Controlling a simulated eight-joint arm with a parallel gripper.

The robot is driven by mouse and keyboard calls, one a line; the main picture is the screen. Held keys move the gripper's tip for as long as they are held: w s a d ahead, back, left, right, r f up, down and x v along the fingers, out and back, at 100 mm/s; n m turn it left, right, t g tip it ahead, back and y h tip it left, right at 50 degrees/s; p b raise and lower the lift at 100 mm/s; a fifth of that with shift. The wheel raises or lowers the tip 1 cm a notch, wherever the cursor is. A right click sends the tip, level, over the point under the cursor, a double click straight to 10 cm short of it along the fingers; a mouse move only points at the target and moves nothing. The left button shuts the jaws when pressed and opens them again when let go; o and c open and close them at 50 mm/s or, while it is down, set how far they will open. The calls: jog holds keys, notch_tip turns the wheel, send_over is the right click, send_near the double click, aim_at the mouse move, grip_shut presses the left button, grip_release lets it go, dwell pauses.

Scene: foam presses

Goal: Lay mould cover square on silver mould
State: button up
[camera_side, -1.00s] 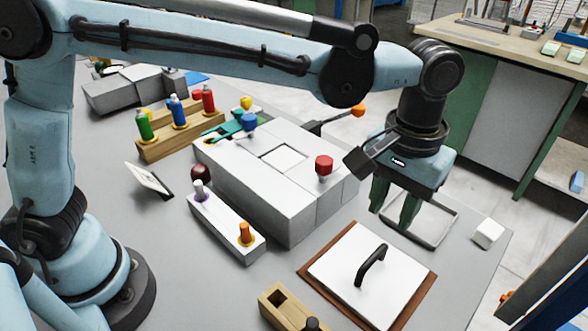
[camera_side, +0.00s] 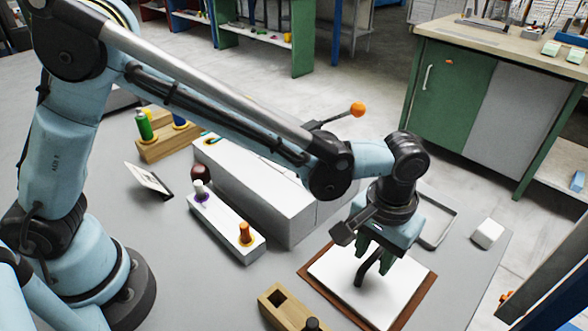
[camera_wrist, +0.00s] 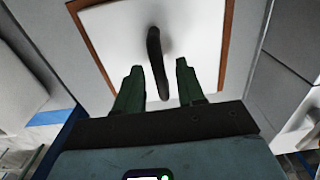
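The mould cover (camera_side: 335,278) is a white square plate with a black arched handle (camera_side: 366,268). It lies flat on a brown square mat (camera_side: 312,286). My gripper (camera_side: 376,259) is over it, pointing down, with its green fingers at the handle. In the wrist view my gripper (camera_wrist: 159,66) is open, and the handle (camera_wrist: 154,50) shows between the fingers with a gap on each side. The large grey block (camera_side: 285,215), which I take for the silver mould, stands behind and left.
A pale block with purple-ringed and orange pegs (camera_side: 222,228) stands left of the cover. A wooden block (camera_side: 283,308) is in front. A grey frame tray (camera_side: 447,228) and a small white block (camera_side: 487,233) lie to the right. An orange-tipped lever (camera_side: 357,110) sticks up behind.

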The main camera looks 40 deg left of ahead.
jog(key=shift+f, duration=0.65)
grip_shut()
jog(key=shift+r, duration=0.1)
